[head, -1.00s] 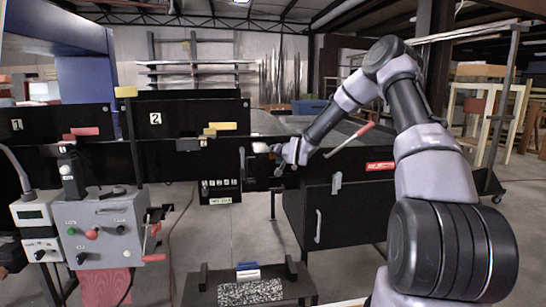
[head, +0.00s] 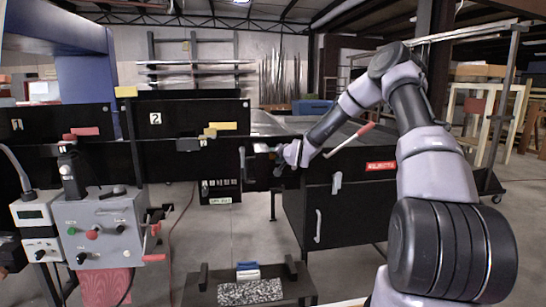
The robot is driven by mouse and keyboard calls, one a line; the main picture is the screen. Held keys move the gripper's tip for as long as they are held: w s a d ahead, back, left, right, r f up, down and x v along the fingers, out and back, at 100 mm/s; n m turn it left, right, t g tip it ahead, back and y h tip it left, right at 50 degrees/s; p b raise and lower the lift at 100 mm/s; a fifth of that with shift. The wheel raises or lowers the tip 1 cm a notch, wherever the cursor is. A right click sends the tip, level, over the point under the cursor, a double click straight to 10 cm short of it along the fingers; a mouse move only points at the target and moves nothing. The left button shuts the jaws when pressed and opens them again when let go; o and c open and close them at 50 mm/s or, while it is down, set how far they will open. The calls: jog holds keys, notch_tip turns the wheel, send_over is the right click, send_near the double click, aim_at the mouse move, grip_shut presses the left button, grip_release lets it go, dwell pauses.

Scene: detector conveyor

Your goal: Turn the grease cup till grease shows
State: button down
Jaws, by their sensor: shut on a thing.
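My gripper (head: 274,151) is at the end of my outstretched arm, near the middle of the view, by the right end of the black conveyor side. It is shut on a small part there, at the place of the grease cup. The cup is too small and too covered by the fingers to make out. I cannot see any grease.
A grey control box (head: 105,228) with buttons stands at the left front. A low black stand (head: 205,292) holds a speckled block and a blue-and-white item. A red-handled lever (head: 349,140) rises just right of my gripper. A black cabinet (head: 345,205) stands below it.

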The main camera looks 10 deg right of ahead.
jog(key=m, duration=0.1)
jog(key=m+y, duration=0.1)
jog(key=m, duration=0.1)
jog(key=shift+d+f+t, duration=0.15)
jog(key=shift+f+t, duration=0.05)
jog(key=shift+t, duration=0.2)
jog(key=shift+m+t+y, duration=0.5)
jog(key=shift+m+y, duration=0.2)
jog(key=shift+m, duration=0.7)
jog(key=shift+c, duration=1.8)
grip_release()
jog(key=v, duration=1)
jog(key=shift+s, duration=0.4)
jog(key=shift+d+f, duration=0.15)
jog(key=shift+d, duration=0.1)
